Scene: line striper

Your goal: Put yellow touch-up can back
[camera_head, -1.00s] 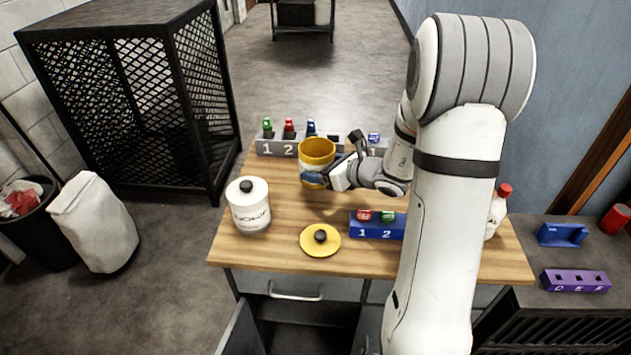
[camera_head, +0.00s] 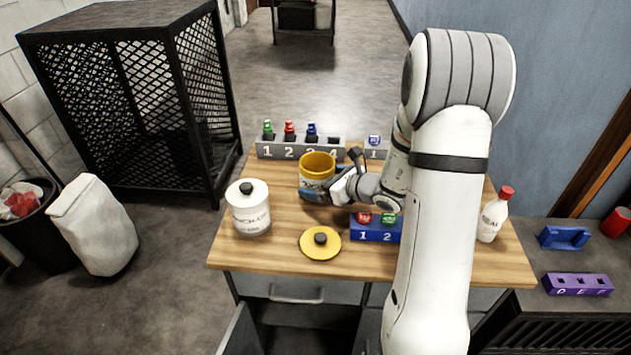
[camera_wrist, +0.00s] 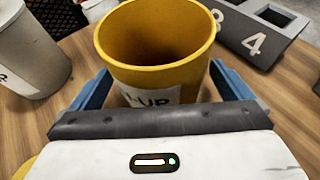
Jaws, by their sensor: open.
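The yellow touch-up can (camera_head: 317,163) is open-topped, with a yellow rim and inside and a pale label. It looks upright on the wooden table (camera_head: 285,200), behind the yellow lid (camera_head: 309,246) with a black knob. In the wrist view the can (camera_wrist: 155,75) sits between the blue fingers of my gripper (camera_wrist: 160,88), one on each side. My gripper (camera_head: 318,195) is open around the can. The can's lower front is partly hidden by my gripper, so finger contact cannot be told.
A white lidded can (camera_head: 250,215) stands to the left. A grey numbered rack (camera_head: 300,149) with small bottles is behind. A blue rack (camera_head: 375,232) is in front of my arm, and a white red-capped bottle (camera_head: 492,218) at the right. Bare wood lies around the lid.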

